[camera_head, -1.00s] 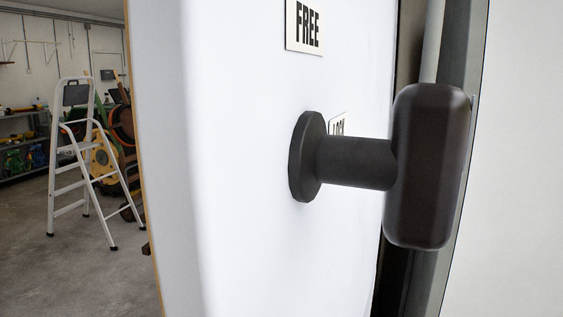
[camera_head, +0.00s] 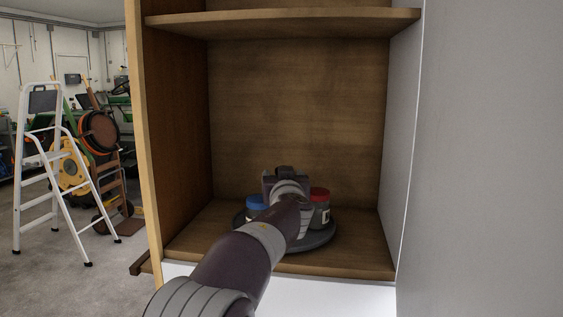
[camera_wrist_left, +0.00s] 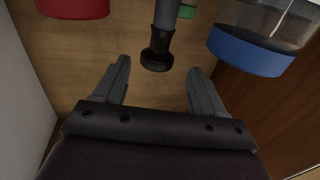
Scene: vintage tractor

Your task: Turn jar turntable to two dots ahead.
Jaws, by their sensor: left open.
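The jar turntable (camera_head: 318,241) is a dark round disc on the lower shelf of a wooden cabinet. A blue-lidded jar (camera_head: 256,203) and a red-lidded jar (camera_head: 320,208) stand on it. In the left wrist view a red lid (camera_wrist_left: 72,7) is at upper left and a blue-lidded jar (camera_wrist_left: 255,45) at upper right, with a bit of green between. My left gripper (camera_wrist_left: 160,85) is open; a black knob on a grey post (camera_wrist_left: 157,58) lies just ahead, between the finger lines, not gripped. My left arm hides the turntable's middle in the head view. No dots are visible.
The cabinet's side walls and an upper shelf (camera_head: 285,22) enclose the space around my left arm. A light grey panel (camera_head: 490,160) stands close on the right. A white stepladder (camera_head: 55,165) stands on the floor at left, outside the cabinet.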

